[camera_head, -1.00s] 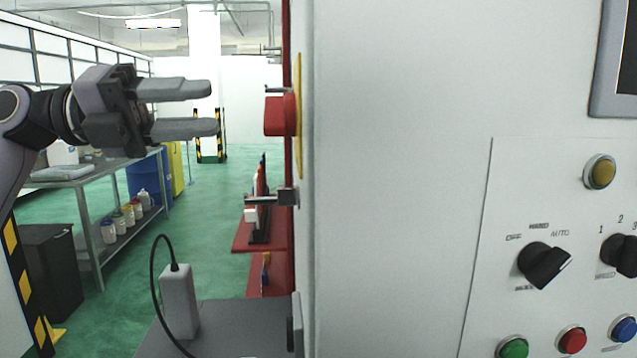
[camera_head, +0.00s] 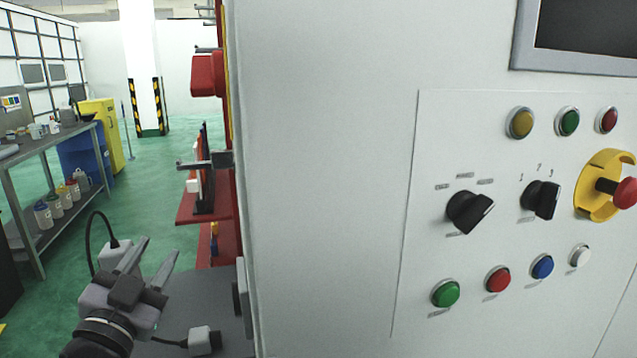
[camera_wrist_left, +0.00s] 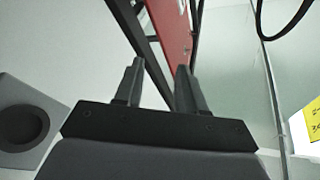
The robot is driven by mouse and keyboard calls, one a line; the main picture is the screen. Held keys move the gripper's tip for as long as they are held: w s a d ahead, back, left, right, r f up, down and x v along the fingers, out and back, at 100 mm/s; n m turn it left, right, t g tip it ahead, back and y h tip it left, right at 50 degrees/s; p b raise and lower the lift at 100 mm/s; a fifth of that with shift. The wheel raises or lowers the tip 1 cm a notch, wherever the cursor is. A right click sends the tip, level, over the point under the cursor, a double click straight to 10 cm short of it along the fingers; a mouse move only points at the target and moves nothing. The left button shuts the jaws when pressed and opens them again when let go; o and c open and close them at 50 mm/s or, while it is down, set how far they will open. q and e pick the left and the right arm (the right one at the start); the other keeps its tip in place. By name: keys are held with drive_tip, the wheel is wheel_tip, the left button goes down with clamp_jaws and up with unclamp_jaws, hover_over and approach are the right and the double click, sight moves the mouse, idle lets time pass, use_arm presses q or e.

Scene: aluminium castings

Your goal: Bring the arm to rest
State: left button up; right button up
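My left gripper (camera_head: 151,262) is at the lower left in the head view, low in front of the cabinet's left side. Its two grey fingers point up and away, apart from each other, with nothing between them. In the left wrist view the same two fingers (camera_wrist_left: 157,85) stand apart and empty. My right gripper is not in either view.
A white cabinet with a control panel (camera_head: 405,250) fills the right side; it bears knobs, buttons and a red emergency stop (camera_head: 625,192). Red shelves (camera_head: 222,209) stand on its left. A grey bench (camera_head: 28,150) with jars is at far left. Green floor lies open between.

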use_arm(q)
drive_tip(key=s+a+f+n+g+y, duration=0.1)
drive_tip(key=s+f+n+g, duration=0.1)
drive_tip(key=s+f+g, duration=0.6)
drive_tip(key=s+f+n+g+y, duration=0.1)
drive_tip(key=s+f+n+y, duration=0.15)
drive_tip(key=f, duration=0.95)
drive_tip(key=s+d+f+g+h, duration=0.1)
drive_tip(key=s+f+g, duration=0.35)
drive_tip(key=s, duration=0.55)
drive_tip(key=s+d+f+g+h, duration=0.1)
drive_tip(key=s+f+g, duration=0.35)
drive_tip(key=s, duration=0.45)
drive_tip(key=w+d+f+t+h+p, duration=0.2)
drive_tip(key=w+d+f+t, duration=0.1)
drive_tip(key=w+f+t, duration=0.4)
drive_tip(key=shift+w+d+t, duration=0.1)
drive_tip(key=shift+d+t, duration=0.1)
drive_tip(key=shift+t, duration=0.1)
